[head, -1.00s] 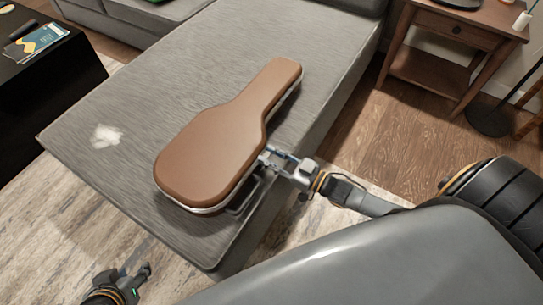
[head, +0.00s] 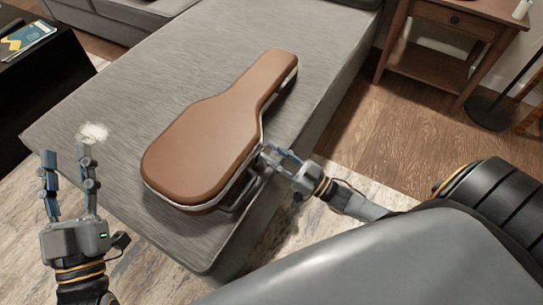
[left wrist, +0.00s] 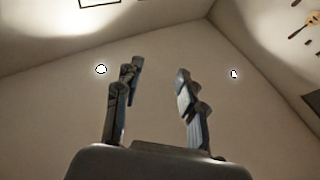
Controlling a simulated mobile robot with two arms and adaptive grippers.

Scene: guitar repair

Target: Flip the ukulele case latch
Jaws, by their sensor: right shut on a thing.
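The brown ukulele case (head: 205,150) lies closed on the grey sofa seat, its neck end pointing to the far right. Its handle (head: 238,194) shows at the near right side. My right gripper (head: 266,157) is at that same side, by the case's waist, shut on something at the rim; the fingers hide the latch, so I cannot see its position. My left gripper (head: 68,172) is raised at the left, open and empty, fingers pointing up, apart from the case. In the left wrist view the open left fingers (left wrist: 155,95) show against wall and ceiling.
The grey sofa seat (head: 130,130) has free room left of the case, with a white patch (head: 93,132) on it. A black table (head: 30,70) stands at the far left. A wooden side table (head: 440,60) stands at the far right.

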